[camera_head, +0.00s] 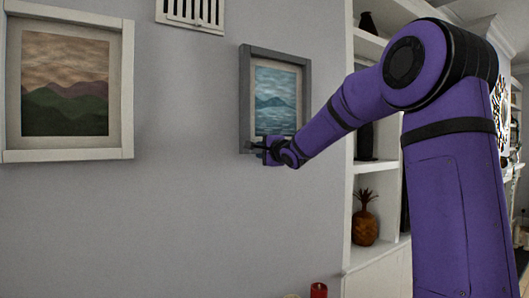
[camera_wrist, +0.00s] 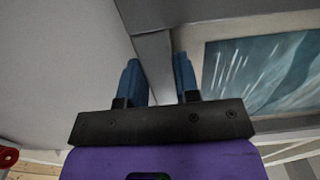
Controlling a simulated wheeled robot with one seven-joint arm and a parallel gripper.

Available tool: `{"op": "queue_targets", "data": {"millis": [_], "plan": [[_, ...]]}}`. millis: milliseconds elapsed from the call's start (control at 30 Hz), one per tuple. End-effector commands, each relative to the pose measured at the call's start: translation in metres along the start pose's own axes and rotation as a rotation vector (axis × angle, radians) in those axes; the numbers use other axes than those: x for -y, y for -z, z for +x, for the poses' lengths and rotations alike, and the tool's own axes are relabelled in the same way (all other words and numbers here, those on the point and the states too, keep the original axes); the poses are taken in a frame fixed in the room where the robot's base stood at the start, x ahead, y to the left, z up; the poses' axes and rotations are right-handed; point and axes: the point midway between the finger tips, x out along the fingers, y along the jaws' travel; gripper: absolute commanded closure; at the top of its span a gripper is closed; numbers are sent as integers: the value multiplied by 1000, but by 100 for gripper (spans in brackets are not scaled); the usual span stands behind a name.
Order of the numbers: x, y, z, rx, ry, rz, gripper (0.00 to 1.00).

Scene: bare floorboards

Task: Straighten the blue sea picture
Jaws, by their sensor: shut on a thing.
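The blue sea picture (camera_head: 276,98) hangs on the grey wall in a grey frame, right of centre in the head view. Its side edges look close to upright; any small tilt is hard to tell at this slant. My gripper (camera_head: 254,147) is at the frame's lower left corner. In the wrist view, the two blue fingers of my gripper (camera_wrist: 159,76) stand on either side of the grey frame bar, shut on it. Part of the sea picture (camera_wrist: 268,76) shows right of the fingers. My forearm and gripper hide the frame's lower right part in the head view.
A mountain picture (camera_head: 66,84) in a pale frame hangs at the left. A wall vent (camera_head: 190,14) is above, between the pictures. A white shelf (camera_head: 375,168) with dark vases and a pineapple ornament (camera_head: 365,220) stands at the right. A red object (camera_head: 318,290) shows at the bottom.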

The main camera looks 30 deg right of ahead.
Motion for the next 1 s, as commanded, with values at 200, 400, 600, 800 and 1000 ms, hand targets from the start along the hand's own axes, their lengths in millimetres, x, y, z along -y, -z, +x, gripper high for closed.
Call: {"op": "queue_targets", "data": {"millis": [200,400,600,800,1000], "plan": [[-1,0,0,0,-1,0,45],[0,0,0,0,0,-1,45],[1,0,-12,-2,1,-4,45],[1,0,-42,-2,0,-6,45],[0,0,-74,-2,-1,-4,45]]}}
